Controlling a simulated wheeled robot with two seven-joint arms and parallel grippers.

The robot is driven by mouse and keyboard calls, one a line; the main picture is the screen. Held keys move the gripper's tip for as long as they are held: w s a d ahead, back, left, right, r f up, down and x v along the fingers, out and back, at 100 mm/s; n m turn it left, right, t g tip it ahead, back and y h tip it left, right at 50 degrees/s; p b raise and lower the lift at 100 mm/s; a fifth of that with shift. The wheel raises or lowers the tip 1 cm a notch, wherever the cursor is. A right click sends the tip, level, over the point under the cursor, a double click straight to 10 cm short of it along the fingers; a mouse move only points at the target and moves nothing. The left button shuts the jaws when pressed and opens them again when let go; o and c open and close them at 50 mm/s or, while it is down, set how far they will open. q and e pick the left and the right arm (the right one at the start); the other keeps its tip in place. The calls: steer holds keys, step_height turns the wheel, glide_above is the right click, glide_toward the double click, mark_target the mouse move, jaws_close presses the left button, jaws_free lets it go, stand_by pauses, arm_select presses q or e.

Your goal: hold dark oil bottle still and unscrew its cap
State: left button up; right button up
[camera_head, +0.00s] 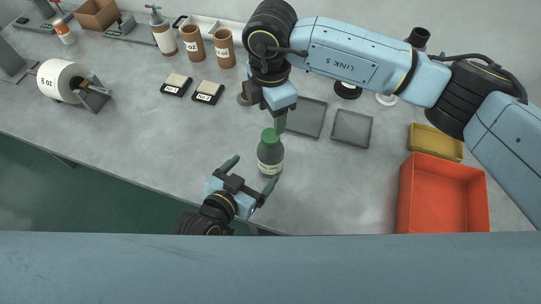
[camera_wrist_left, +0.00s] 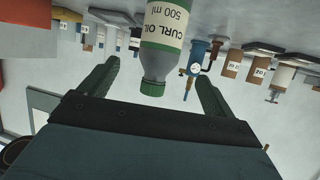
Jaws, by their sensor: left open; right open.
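The dark oil bottle (camera_head: 270,163) stands upright on the grey table near its front edge, with its green cap (camera_head: 270,136) on top. My left gripper (camera_head: 251,174) is open at the bottle's front left. In the left wrist view the bottle (camera_wrist_left: 165,40) appears upside down, its label reading CURL OIL 500 ml, with the green cap (camera_wrist_left: 152,88) lying between the two spread fingers in the picture. I cannot tell whether either finger touches the bottle. My right gripper (camera_head: 279,124) points down close to the cap; it is open, though its finger gap is hardly visible.
Two flat grey trays (camera_head: 352,127) lie right of my right gripper. A red bin (camera_head: 443,195) and a yellow tray (camera_head: 435,142) stand at the right.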

mark_target(270, 153)
arm_select(q)
steer(key=x, duration=1)
steer(key=shift+c, duration=0.3)
steer(key=c, duration=1.9)
arm_select(e)
steer(key=shift+a+n, duration=0.15)
steer(key=shift+n, duration=0.15)
arm_select(q)
jaws_close()
arm_select(e)
steer(key=shift+a+r+n, duration=0.1)
steer(key=shift+n, duration=0.9)
steer(key=shift+d+n, duration=0.2)
steer(key=shift+n, duration=0.7)
steer(key=shift+f, duration=4.15)
steer(key=shift+c, duration=0.5)
